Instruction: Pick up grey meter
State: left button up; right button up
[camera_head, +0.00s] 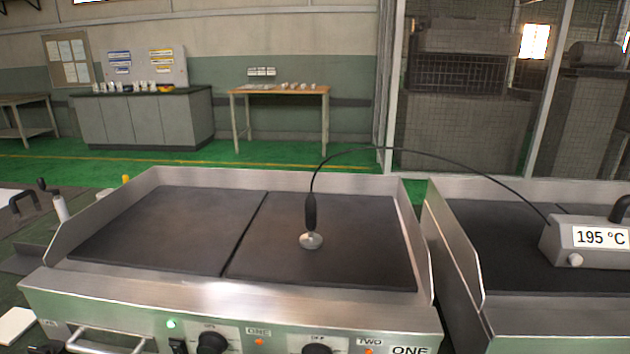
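The grey meter (585,242) is a boxy metal unit at the right edge, with a black handle on top and a display reading 195 °C. It sits on the right-hand griddle (490,238), and its right end is cut off by the frame. A black cable runs from it to a probe (311,212) with a black grip and round metal foot. The probe stands upright on the right plate of the griddle marked ONE (340,270). Neither of my grippers shows in the head view.
The griddle's raised steel side walls (416,240) stand between the two cooking surfaces. Black knobs (212,342) and a lit green lamp line the front. Tools lie on the bench at left. Tables (280,92) and a mesh fence stand behind.

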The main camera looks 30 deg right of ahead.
aim_at(604, 242)
jog(key=z, duration=2.55)
